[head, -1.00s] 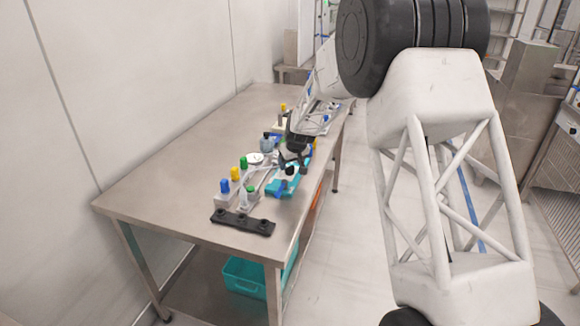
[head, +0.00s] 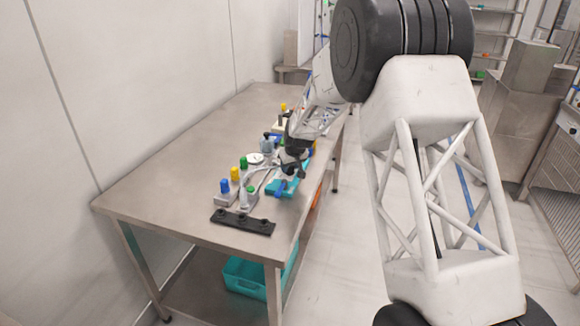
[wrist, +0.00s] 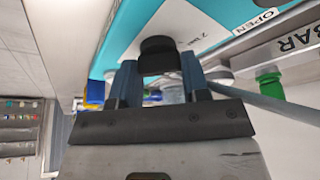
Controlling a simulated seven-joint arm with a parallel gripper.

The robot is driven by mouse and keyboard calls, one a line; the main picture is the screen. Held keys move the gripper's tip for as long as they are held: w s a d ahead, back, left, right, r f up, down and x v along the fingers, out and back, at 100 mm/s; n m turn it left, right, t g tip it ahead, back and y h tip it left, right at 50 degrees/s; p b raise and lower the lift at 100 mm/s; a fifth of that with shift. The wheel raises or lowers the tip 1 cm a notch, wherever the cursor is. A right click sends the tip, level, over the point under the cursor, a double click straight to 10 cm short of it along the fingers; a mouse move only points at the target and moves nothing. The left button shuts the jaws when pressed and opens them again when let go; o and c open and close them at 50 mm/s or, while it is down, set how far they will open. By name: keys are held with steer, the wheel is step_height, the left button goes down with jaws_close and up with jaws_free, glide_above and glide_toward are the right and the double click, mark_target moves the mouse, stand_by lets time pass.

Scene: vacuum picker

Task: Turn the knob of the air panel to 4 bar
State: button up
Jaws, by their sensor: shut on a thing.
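The air panel is a teal body with a white label, seen close up in the wrist view (wrist: 127,32) and on the table's right side in the head view (head: 277,191). A black round knob (wrist: 158,52) stands out from its face. My gripper (wrist: 160,70) has one finger on each side of the knob and is shut on it. In the head view my gripper (head: 290,170) is over the panel and hides part of it. The label shows a "2", but the knob's setting cannot be read.
Bottles with blue, yellow and green caps (head: 235,182) stand close by on the left. A black holed strip (head: 243,222) lies in front. The table's left part (head: 185,150) is clear.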

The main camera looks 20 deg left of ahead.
steer(key=shift+m, duration=0.7)
steer(key=shift+a+m+t+h, duration=0.1)
steer(key=shift+m+t+h, duration=0.5)
steer(key=shift+m, duration=1)
steer(key=shift+s+m+h, duration=0.1)
steer(key=shift+m+h, duration=0.9)
steer(key=shift+m, duration=1)
steer(key=o, duration=0.9)
